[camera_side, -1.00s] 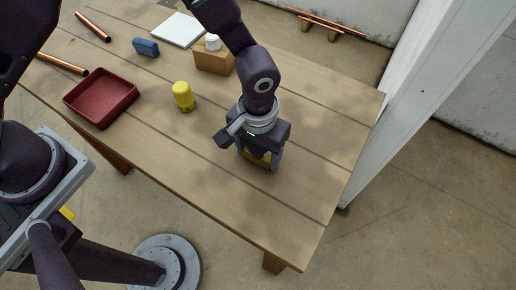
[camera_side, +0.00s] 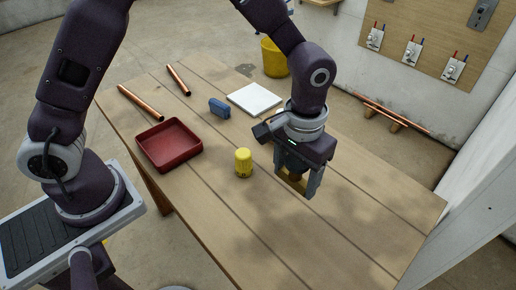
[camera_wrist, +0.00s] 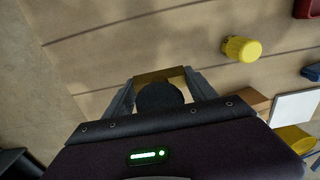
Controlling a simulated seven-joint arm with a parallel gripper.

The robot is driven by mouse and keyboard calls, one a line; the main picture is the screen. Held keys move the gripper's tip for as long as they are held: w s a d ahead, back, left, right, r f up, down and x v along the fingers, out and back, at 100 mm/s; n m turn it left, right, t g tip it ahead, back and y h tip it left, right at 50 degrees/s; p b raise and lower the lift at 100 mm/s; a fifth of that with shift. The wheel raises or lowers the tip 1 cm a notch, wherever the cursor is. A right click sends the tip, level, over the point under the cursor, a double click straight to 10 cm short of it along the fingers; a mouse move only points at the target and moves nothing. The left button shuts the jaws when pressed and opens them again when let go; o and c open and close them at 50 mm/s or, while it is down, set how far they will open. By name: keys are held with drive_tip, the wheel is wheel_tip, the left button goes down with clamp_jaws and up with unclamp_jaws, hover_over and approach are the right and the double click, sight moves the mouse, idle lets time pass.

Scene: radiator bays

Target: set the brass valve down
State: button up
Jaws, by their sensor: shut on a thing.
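My gripper (camera_side: 298,184) is shut on the brass valve (camera_side: 292,182), a yellow-brown metal piece, over the right part of the wooden table. In the wrist view the valve (camera_wrist: 160,75) shows as a brass edge between the two fingers, with a dark round part in front of it. The fingers and that round part hide most of its shape. It seems to be held above the boards, but I cannot see the gap clearly.
On the table (camera_side: 330,235) a yellow cylinder (camera_side: 243,163) stands left of my gripper. A wooden box (camera_wrist: 252,103) is partly hidden. The table's right end is clear.

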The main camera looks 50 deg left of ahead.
drive_tip(key=w+a, duration=0.2)
drive_tip(key=a, duration=0.8)
hover_over(232, 148)
wheel_tip(232, 148, down, 10)
drive_tip(key=shift+f, duration=0.15)
drive_tip(key=shift+f, duration=0.15)
drive_tip(key=o, duration=1.8)
